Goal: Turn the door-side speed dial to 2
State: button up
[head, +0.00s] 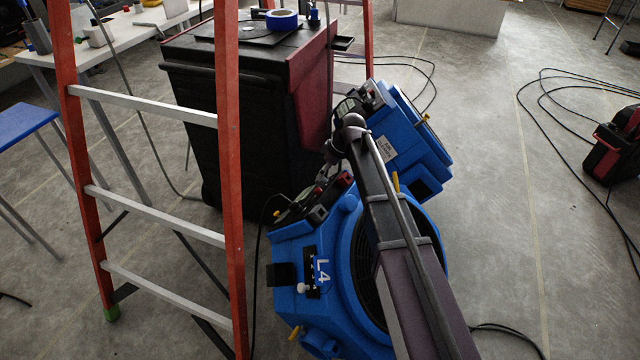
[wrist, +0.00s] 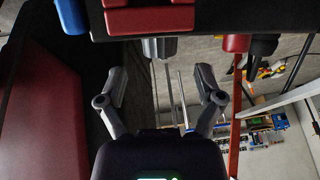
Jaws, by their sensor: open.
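Two blue blower machines stand on the floor in the head view. The near one (head: 290,255) carries an "L4" label, and the far one (head: 405,130) has a white sticker. Each has a dark control panel on top. In the wrist view, a dark panel edge crosses the top, with a grey dial (wrist: 158,48) protruding from it. My gripper (wrist: 160,78) is open, its two fingers apart on either side of the dial's line and slightly short of it. Dial markings are not visible. Which machine is door-side cannot be told. In the head view my arm hides part of both blowers.
A red part (wrist: 150,17) and a red knob (wrist: 236,42) are also on the panel. A red ladder (head: 230,170) stands at left, beside a black cart (head: 235,120) with a red side. Cables lie on the floor. The right floor (head: 490,230) is mostly clear.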

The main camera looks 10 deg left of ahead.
aim_at(321, 181)
jog(key=shift+b+x, duration=1.65)
jog(key=shift+x, duration=0.45)
jog(key=c, duration=1.2)
